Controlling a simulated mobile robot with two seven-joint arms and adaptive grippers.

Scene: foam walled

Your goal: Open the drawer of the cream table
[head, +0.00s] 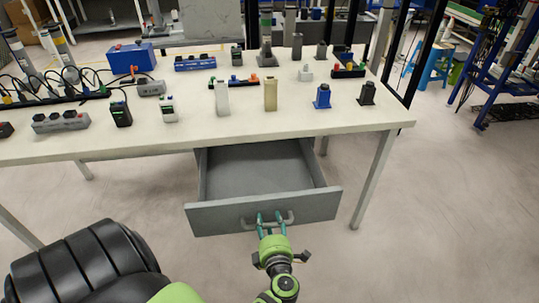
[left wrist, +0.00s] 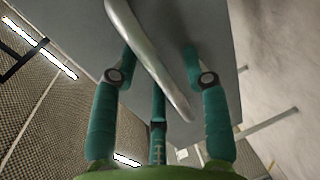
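The cream table (head: 330,118) stands ahead in the head view. Its grey drawer (head: 255,168) is pulled well out and looks empty inside. The drawer front (head: 215,218) carries a metal bar handle (head: 289,219), which also crosses the left wrist view diagonally (left wrist: 150,50). My left gripper (head: 271,219) is at this handle, its teal fingers reaching up over the bar. In the left wrist view the fingers (left wrist: 158,62) are spread apart with the bar passing between them. Firm contact cannot be told. My right gripper is not in view.
Several small devices, power strips and a blue box (head: 131,57) stand on the tabletop. A table leg (head: 374,180) is right of the drawer. The floor (head: 450,220) to the right is clear. A blue rack (head: 497,65) stands at the far right.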

